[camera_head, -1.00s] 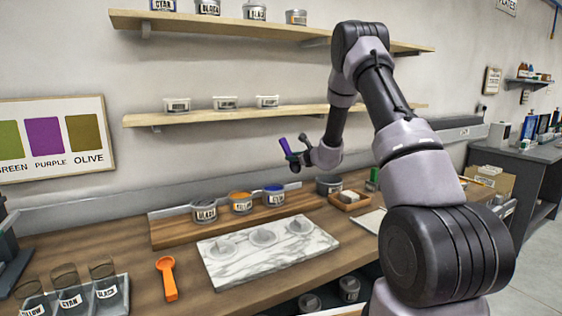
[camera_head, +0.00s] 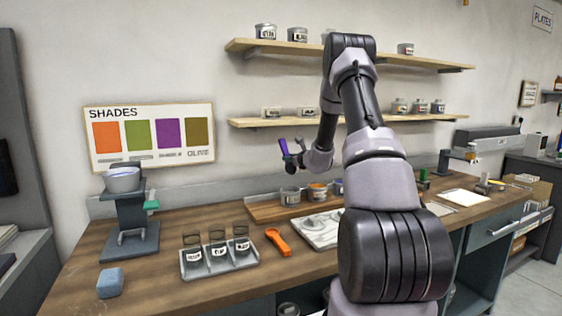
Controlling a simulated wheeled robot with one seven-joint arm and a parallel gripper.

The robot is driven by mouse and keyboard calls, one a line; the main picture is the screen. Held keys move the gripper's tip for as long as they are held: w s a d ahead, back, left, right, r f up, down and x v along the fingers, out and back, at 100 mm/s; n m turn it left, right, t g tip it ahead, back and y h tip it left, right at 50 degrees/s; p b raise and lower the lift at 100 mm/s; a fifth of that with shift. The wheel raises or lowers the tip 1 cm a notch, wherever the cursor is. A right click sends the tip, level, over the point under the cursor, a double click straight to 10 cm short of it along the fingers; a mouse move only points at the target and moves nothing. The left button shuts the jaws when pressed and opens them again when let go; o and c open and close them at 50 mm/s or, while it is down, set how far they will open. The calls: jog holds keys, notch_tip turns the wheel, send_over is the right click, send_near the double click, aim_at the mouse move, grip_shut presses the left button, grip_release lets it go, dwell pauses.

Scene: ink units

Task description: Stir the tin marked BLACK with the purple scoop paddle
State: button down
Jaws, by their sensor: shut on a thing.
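My gripper (camera_head: 291,157) is shut on the purple scoop paddle (camera_head: 284,147), held tilted in the air above the back of the bench. The paddle's lower part is hard to make out behind the fingers. Below it, on a wooden board, stands a grey tin (camera_head: 290,195), the leftmost in a row; its label is too small to read now but read BLACK in the earlier view. The paddle is apart from the tin. A tin with yellow-orange contents (camera_head: 317,191) and one with blue contents (camera_head: 338,187) stand to its right, the blue one partly hidden by my arm.
A tray of labelled glasses (camera_head: 217,262), a scale-like stand (camera_head: 130,225) and a blue block (camera_head: 110,283) are left. Shelves (camera_head: 290,121) with tins hang above.

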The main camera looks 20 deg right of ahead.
notch_tip(320, 180, down, 9)
jog(key=shift+s+a+r, duration=0.15)
jog(key=shift+s, duration=0.1)
dwell(0.4)
dwell(0.4)
